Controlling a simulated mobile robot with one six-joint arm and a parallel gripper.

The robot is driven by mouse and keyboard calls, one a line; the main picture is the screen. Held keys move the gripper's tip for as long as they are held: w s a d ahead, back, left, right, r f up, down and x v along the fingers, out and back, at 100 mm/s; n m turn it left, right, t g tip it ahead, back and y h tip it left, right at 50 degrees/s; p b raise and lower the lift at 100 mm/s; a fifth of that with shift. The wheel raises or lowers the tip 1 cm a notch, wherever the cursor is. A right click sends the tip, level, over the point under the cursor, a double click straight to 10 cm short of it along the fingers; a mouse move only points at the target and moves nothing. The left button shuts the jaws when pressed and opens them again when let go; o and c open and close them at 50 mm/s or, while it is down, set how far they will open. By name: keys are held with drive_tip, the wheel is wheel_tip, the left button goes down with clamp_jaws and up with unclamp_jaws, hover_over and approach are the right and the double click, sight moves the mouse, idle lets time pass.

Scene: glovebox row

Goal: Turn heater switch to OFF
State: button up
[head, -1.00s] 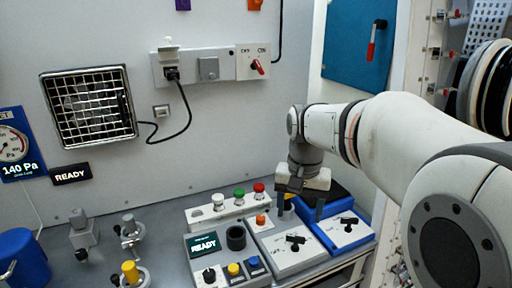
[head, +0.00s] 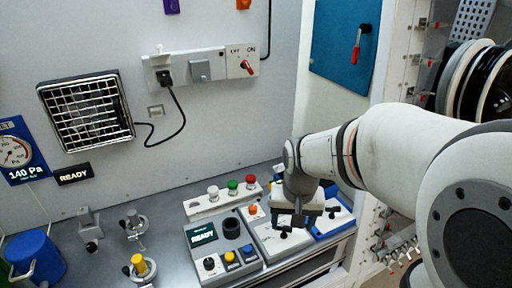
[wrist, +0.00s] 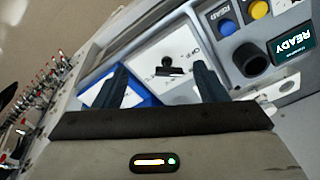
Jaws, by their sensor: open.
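A black turn knob (wrist: 170,70) sits on a white-topped console with print beside it that looks like "OFF". It shows between my fingers in the wrist view, and partly below them in the head view (head: 284,234). My gripper (wrist: 159,70) is open and empty, its fingers on either side of the knob in the picture; contact cannot be told. In the head view my gripper (head: 293,220) hangs over this console. A red lever switch (head: 247,67) marked OFF and ON is on the wall strip, its handle tilted. No heater label is readable on either.
A blue-based console (head: 334,222) with another black knob stands right of the gripper. A grey console (head: 222,262) with a READY screen and buttons stands left. Behind is a strip with white, green and red buttons (head: 233,186). A grilled wall unit (head: 88,112) has a cable.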

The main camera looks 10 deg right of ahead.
drive_tip(key=m+g+p, duration=0.1)
drive_tip(key=m+p, duration=0.1)
drive_tip(key=p, duration=0.2)
approach(284, 226)
drive_tip(key=shift+s, duration=0.25)
drive_tip(key=shift+w+f, duration=0.35)
drive_tip(key=shift+w, duration=0.1)
drive_tip(key=shift+f+p, duration=0.7)
drive_tip(key=shift+f, duration=3.25)
drive_tip(key=shift+c, duration=0.5)
drive_tip(key=c, duration=0.9)
drive_tip(key=shift+f+n+b, duration=0.15)
drive_tip(key=shift+n+b, duration=0.5)
drive_tip(key=shift+n, duration=0.05)
drive_tip(key=n+b, duration=0.1)
drive_tip(key=n, duration=0.2)
drive_tip(key=shift+r+n+b, duration=0.2)
drive_tip(key=shift+n+b, duration=0.2)
drive_tip(key=o, duration=1)
